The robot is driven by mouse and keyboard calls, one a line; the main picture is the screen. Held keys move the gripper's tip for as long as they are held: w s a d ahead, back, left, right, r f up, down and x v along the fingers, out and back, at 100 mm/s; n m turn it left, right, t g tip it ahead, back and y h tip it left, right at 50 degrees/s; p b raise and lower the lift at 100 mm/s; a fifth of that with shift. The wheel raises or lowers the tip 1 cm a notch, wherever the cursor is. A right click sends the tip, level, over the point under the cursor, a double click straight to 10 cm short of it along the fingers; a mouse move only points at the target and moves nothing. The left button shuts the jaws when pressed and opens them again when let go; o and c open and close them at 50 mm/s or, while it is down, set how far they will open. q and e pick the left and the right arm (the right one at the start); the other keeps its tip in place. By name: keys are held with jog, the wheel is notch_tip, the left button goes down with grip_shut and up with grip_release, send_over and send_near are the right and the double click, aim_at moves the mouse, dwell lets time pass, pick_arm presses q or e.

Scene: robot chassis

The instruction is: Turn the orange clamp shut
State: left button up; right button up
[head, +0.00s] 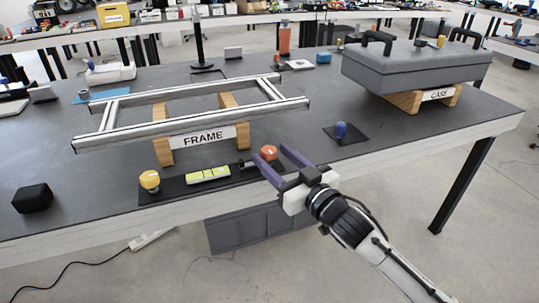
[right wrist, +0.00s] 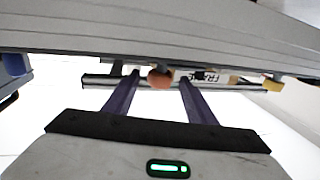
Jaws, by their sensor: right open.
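The orange clamp (head: 268,152) has a rounded orange knob and sits near the table's front edge, in front of the frame (head: 210,103). My right gripper (head: 268,157) is open, its two purple fingers pointing at the clamp. The knob lies between the fingertips in the head view, though contact cannot be told. In the right wrist view the orange knob (right wrist: 161,78) shows between and beyond the two purple fingers (right wrist: 155,78). The lower part of the clamp is partly hidden by a finger. My left gripper is not in view.
A yellow knob (head: 149,181) and a yellow-green level (head: 208,174) lie left of the clamp on a dark strip. A blue knob (head: 341,130) on a black pad stands to the right. A grey case (head: 415,68) rests on wooden blocks at the right. A black block (head: 32,198) lies at left.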

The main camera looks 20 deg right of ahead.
jog(key=shift+x, duration=1.35)
grip_shut()
